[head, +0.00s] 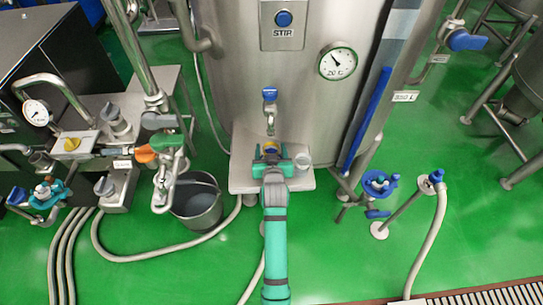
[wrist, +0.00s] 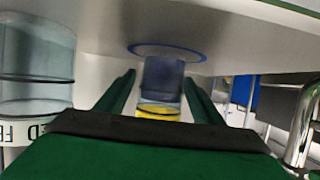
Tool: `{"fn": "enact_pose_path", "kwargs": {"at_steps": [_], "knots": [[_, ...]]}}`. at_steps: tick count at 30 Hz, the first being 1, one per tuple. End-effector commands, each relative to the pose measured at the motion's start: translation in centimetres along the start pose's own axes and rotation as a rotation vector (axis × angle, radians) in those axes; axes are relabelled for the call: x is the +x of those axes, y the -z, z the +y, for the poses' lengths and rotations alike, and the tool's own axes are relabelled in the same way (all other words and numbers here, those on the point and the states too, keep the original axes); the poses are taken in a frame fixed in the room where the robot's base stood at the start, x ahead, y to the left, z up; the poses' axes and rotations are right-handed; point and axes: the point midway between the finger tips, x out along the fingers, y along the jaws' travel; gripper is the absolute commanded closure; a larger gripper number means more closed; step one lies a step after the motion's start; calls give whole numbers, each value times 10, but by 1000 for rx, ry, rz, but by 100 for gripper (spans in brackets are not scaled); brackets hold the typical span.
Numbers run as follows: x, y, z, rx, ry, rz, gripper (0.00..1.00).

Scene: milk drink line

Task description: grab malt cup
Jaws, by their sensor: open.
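My gripper (head: 271,157) is open at the small steel shelf in front of the tank. In the wrist view, which looks upside down, a clear cup (wrist: 161,108) with dark contents and a yellow band stands between its fingers. The cup stands on a blue ring mark (wrist: 190,54). A gap shows beside the left finger; I cannot tell whether the right finger touches. In the head view only the cup's yellow part (head: 270,148) shows, below the blue tap; my gripper hides the rest. No lettering on this cup is readable, so I cannot confirm it is the malt cup.
A second clear cup (head: 303,160) stands on the shelf (head: 240,165) right of my gripper; it also shows in the wrist view (wrist: 35,75). The blue-handled tap (head: 270,96) hangs above. A bucket (head: 198,205) and hoses lie left; blue-handled valves (head: 378,183) stand right.

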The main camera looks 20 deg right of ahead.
Motion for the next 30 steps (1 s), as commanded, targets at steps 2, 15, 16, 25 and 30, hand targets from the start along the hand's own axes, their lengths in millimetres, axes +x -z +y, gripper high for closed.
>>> {"fn": "enact_pose_path", "kwargs": {"at_steps": [2,15,16,25,30], "knots": [[7,1,0,0,0,1,38],[10,0,0,-1,1,1,74],[10,0,0,-1,1,1,82],[10,2,-1,-1,1,3,93],[7,8,-1,-1,1,3,93]]}}
